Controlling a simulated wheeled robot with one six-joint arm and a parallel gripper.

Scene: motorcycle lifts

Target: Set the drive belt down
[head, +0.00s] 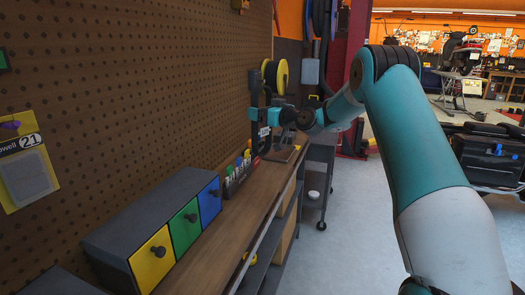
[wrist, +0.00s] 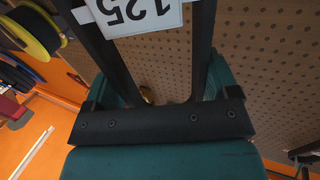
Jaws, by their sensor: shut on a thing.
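The drive belt appears as black strips with a white tag. In the head view the belt (head: 265,146) is upright above the far end of the workbench (head: 232,211). My gripper (head: 262,116) is shut on it beside the pegboard. In the wrist view the belt (wrist: 203,42) runs up from the black bar of my gripper (wrist: 160,120). Its tag (wrist: 130,12) reads 125, upside down. The exact contact between jaws and belt is hidden, and I cannot tell whether the belt's lower end touches anything.
A drawer box (head: 140,222) with yellow, green and blue fronts stands on the near bench. A row of small coloured items (head: 238,172) stands farther along. A yellow spool (head: 281,76) hangs beyond the gripper. Bare bench top lies between the drawers and its right edge.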

